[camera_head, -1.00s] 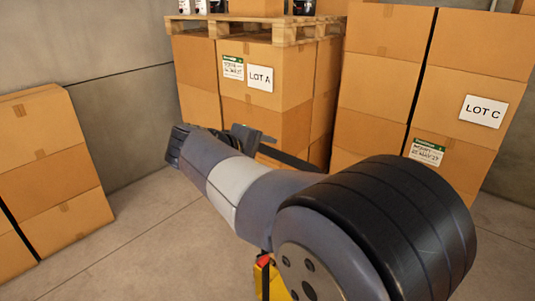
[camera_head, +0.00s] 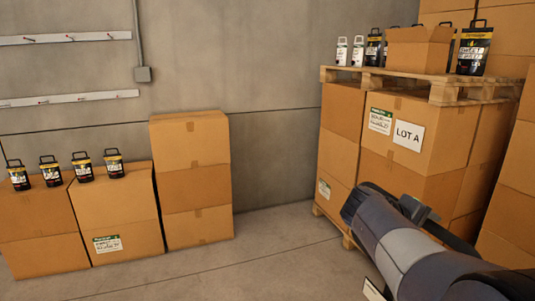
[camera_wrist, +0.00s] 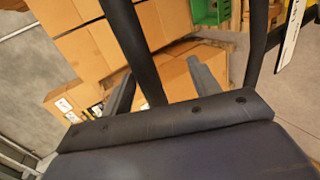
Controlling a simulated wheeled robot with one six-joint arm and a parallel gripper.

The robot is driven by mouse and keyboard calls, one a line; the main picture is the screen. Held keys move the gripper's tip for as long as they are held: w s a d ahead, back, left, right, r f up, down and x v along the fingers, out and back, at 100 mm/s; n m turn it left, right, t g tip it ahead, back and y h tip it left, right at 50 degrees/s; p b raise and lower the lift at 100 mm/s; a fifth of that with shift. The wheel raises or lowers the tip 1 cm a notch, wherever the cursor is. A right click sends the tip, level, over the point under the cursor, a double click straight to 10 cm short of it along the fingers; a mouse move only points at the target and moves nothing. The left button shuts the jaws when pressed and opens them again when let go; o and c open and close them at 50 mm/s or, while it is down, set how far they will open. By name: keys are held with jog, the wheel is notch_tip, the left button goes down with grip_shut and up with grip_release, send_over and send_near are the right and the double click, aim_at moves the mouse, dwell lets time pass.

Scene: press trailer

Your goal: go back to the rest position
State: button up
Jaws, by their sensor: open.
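My arm reaches in from the lower right in the head view. My gripper (camera_head: 418,212) is dark and partly hidden behind the arm there. It looks to be in front of the LOT A stack (camera_head: 395,165). In the wrist view my gripper (camera_wrist: 180,62) shows as dark bars set wide apart, with nothing held between them. Brown boxes (camera_wrist: 165,20) and a green container (camera_wrist: 210,10) show behind the bars.
A wooden pallet (camera_head: 452,90) on the LOT A stack carries an open box (camera_head: 418,52) and several pouches. At left, stacked cartons (camera_head: 115,205) carry several dark pouches (camera_head: 83,168). Clear floor (camera_head: 255,260) lies between the stacks. Wall rails (camera_head: 65,38) hang at upper left.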

jog(key=s+a+f, duration=0.1)
jog(key=s+a, duration=0.2)
jog(key=a, duration=0.4)
jog(key=shift+a, duration=0.3)
jog(key=shift+d+f, duration=0.1)
jog(key=shift+d, duration=0.05)
jog(key=w+d+r, duration=0.1)
jog(key=w+d, duration=0.2)
jog(key=d, duration=0.4)
jog(key=shift+d, duration=0.15)
jog(key=shift+s, duration=0.1)
